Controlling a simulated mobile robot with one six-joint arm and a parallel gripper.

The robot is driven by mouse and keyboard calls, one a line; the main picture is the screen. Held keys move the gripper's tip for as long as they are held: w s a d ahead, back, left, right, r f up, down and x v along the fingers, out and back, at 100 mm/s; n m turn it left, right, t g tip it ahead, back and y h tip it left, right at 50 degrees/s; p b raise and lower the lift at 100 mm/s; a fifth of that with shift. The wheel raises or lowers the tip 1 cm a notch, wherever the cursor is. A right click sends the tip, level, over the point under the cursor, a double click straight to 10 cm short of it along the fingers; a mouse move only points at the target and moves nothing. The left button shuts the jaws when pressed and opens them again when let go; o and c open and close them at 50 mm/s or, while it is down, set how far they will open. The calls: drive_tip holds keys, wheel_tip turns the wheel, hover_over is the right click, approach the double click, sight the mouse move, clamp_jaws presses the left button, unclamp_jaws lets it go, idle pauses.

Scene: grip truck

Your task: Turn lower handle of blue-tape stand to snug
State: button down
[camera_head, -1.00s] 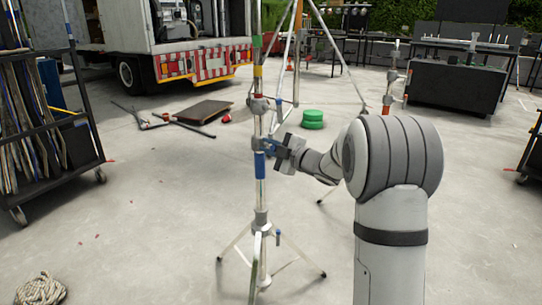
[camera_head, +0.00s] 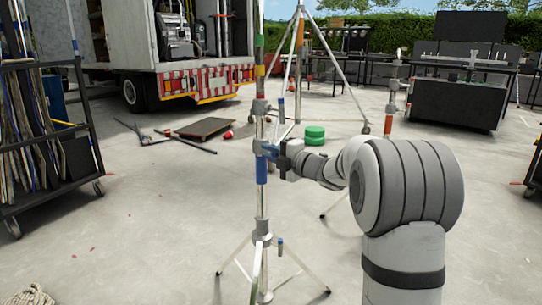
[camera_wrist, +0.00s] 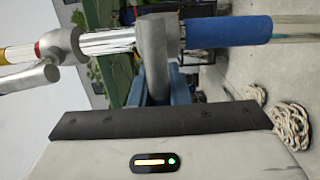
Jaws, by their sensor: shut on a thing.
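The blue-tape stand is an upright metal stand on tripod legs in the head view, with a blue tape band (camera_head: 262,171) around its tube. The band lies across the top of the wrist view (camera_wrist: 228,31), beside a grey collar (camera_wrist: 156,45). In the wrist view, blue parts (camera_wrist: 181,90) show below the collar; the grip itself is partly hidden.
A higher grey clamp (camera_head: 260,107) sits on the same stand. Tripod legs (camera_head: 300,270) spread near the floor. A taller tripod stand (camera_head: 298,60) is behind. A rack (camera_head: 50,140) stands left, a truck (camera_head: 190,60) behind. Coiled rope (camera_wrist: 292,125) lies on the floor.

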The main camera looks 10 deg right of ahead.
idle(0.3)
drive_tip(key=c, duration=1.4)
unclamp_jaws()
drive_tip(key=p+v, duration=0.2)
drive_tip(key=v, duration=0.5)
drive_tip(key=shift+s+d+p, duration=0.2)
drive_tip(key=shift+s+p, duration=0.1)
drive_tip(key=shift+s, duration=0.05)
